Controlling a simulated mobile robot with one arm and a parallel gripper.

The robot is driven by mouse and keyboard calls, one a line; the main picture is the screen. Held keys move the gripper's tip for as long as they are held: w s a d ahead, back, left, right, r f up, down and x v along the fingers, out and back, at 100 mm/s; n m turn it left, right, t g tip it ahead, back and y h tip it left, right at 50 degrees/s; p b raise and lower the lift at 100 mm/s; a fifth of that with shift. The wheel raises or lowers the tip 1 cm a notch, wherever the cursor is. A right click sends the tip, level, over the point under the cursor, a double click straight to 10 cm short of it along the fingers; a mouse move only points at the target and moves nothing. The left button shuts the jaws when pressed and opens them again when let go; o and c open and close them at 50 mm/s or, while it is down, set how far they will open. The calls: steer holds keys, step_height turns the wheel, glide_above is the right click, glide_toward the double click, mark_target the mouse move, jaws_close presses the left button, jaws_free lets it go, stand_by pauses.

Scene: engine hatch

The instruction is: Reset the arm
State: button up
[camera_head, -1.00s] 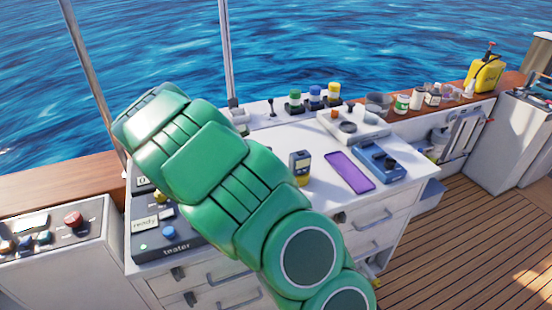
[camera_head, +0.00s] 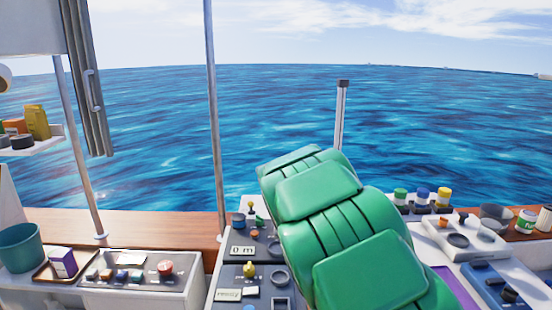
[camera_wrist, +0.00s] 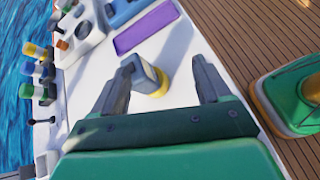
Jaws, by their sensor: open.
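My gripper (camera_wrist: 160,95) shows in the wrist view with its two dark fingers spread apart. It is open and empty above the white worktop (camera_wrist: 185,93). A small grey-blue device with a yellow base (camera_wrist: 149,77) stands on the worktop beyond and between the fingers, and I see no contact. In the head view my green arm rises across the lower middle, and the gripper itself is not visible there. The arm hides much of the worktop and the small device in that view.
A purple flat pad (camera_wrist: 146,27) lies beyond the device. Bottles with green, blue and yellow caps (camera_head: 422,197) stand along the back edge. Control panels (camera_head: 245,250) sit left of my arm. A teal bucket (camera_head: 21,248) stands far left.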

steer(key=s+a+r+m+t+y, duration=0.25)
steer(key=s+r+m+y, duration=0.3)
steer(key=s, duration=0.35)
steer(key=s+a+r+m+t+y, duration=0.1)
steer(key=s+a+r+m+y, duration=0.3)
steer(key=s+r+m, duration=0.45)
steer(key=s+a+f+g+y, duration=0.1)
steer(key=s+a+f+g, duration=0.1)
steer(key=s+f, duration=0.3)
steer(key=s+a+f+g, duration=0.1)
steer(key=s+a+f, duration=0.4)
steer(key=s, duration=0.7)
steer(key=shift+s+n+g+y, duration=0.35)
steer(key=shift+s+n, duration=0.05)
steer(key=shift+f, duration=0.1)
